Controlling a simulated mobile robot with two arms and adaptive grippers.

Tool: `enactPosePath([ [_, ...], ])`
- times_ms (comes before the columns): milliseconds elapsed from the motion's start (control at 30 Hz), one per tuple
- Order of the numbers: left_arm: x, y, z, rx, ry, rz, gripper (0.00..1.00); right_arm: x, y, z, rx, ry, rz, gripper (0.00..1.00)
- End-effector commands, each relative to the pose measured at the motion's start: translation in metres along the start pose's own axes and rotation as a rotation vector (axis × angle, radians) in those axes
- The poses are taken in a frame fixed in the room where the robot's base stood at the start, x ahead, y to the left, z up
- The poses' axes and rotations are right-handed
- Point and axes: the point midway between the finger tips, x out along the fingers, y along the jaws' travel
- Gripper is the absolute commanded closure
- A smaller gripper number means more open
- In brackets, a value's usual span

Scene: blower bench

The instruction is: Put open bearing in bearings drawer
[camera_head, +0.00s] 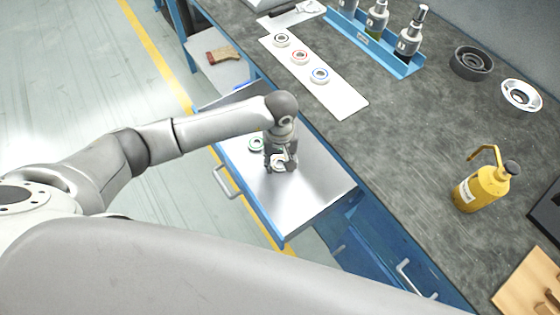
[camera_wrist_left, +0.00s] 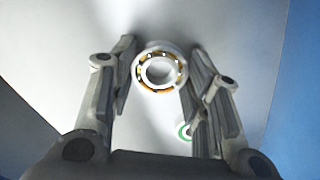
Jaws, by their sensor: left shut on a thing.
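My left gripper (camera_head: 281,164) is over the pulled-out drawer (camera_head: 310,192), inside its outline. It is shut on the open bearing (camera_head: 279,162), a metal ring with its balls and brass-coloured cage showing in the left wrist view (camera_wrist_left: 160,70). There the bearing sits between the fingertips (camera_wrist_left: 162,65). I cannot tell whether it touches the drawer floor. Another bearing (camera_head: 256,143) lies in the drawer beside the gripper; a green-ringed one also shows, partly hidden by a finger, in the left wrist view (camera_wrist_left: 185,131). My right gripper is not in view.
On the bench (camera_head: 400,150), a white sheet (camera_head: 342,100) bears three bearings with dark, red and blue rings. A blue rack (camera_head: 400,68) with bottles, dark and white round parts and a yellow oil can (camera_head: 482,188) stand beyond. The drawer's front half is clear.

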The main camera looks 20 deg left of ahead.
Motion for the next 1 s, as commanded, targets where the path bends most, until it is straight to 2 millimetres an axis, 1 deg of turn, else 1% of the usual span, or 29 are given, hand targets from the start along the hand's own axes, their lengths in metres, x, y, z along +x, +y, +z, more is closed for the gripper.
enactPosePath([
  [167, -0.002, 0.001, 0.0, 0.0, 0.001, 0.002, 0.83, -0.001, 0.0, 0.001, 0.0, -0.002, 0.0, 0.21],
  [333, 0.003, 0.0, -0.001, 0.0, 0.002, 0.001, 0.83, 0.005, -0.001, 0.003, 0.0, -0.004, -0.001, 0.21],
  [367, 0.002, 0.0, 0.0, 0.0, 0.002, 0.001, 0.52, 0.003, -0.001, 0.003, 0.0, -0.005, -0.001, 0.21],
  [500, 0.002, 0.0, 0.0, 0.0, 0.001, 0.001, 0.35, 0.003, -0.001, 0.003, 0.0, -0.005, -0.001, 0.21],
  [833, 0.001, 0.0, 0.0, 0.0, 0.001, 0.001, 0.35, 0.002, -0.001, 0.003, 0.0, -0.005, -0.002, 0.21],
  [933, -0.004, 0.0, 0.0, 0.0, 0.0, 0.001, 0.35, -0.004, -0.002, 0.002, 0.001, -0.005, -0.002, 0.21],
  [1000, -0.012, 0.001, -0.002, 0.002, 0.005, 0.004, 0.35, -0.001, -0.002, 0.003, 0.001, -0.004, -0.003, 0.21],
])
